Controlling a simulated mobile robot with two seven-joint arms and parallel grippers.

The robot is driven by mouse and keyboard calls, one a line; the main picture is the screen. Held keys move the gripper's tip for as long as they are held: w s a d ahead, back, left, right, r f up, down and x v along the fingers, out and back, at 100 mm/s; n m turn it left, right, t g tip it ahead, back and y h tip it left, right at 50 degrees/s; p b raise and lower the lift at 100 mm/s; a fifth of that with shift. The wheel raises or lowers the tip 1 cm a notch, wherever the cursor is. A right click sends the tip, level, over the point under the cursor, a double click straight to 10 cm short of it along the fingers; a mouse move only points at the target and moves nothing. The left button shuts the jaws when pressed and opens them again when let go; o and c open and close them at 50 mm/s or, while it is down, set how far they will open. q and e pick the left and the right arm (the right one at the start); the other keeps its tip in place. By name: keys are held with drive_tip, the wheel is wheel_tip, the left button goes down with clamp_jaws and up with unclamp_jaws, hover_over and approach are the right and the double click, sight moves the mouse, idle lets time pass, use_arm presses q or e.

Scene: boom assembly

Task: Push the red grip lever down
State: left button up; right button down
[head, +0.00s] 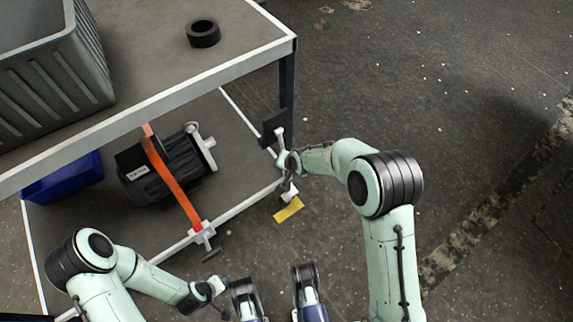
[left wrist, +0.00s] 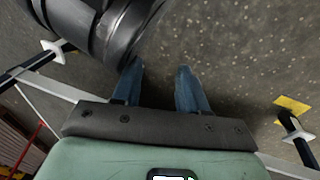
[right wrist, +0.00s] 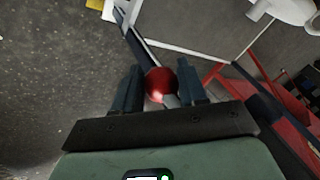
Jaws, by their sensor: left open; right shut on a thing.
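The round, glossy red grip (right wrist: 160,84) of the lever sits between the fingers of my right gripper (right wrist: 158,88) in the right wrist view. The gripper is shut on it. In the head view my right gripper (head: 287,161) is beside the cart's front right corner, below a dark plate (head: 272,128); the red grip cannot be made out there. My left gripper (left wrist: 160,88) is open and empty, with bare floor behind its fingers. In the head view the left arm's end (head: 208,290) is at the bottom, apart from the cart.
The cart (head: 232,74) carries a grey bin (head: 85,75) and a black ring (head: 203,33) on top. Its lower shelf holds a dark motor (head: 165,170) under an orange strap (head: 172,182), and a blue box (head: 65,178). Yellow tape (head: 289,209) marks the floor. Open floor lies right.

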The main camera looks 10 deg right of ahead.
drive_tip(key=shift+s+d+f, duration=0.1)
drive_tip(key=shift+s+f, duration=0.25)
drive_tip(key=shift+f, duration=0.05)
drive_tip(key=c, duration=0.6)
unclamp_jaws()
drive_tip(key=shift+w+r, duration=0.1)
drive_tip(key=shift+w, duration=0.05)
drive_tip(key=shift+r, duration=0.1)
use_arm(q)
drive_tip(key=s+d+r+h+p, duration=0.1)
drive_tip(key=s+d+r+p, duration=0.1)
drive_tip(key=r, duration=0.4)
drive_tip(key=d+p, duration=0.1)
drive_tip(key=p, duration=0.1)
drive_tip(key=shift+s+r+m+g+p, duration=0.15)
drive_tip(key=shift+m+g+p, duration=0.15)
drive_tip(key=shift+p, duration=0.1)
use_arm(e)
drive_tip(key=v, duration=1.3)
drive_tip(key=shift+r, duration=0.1)
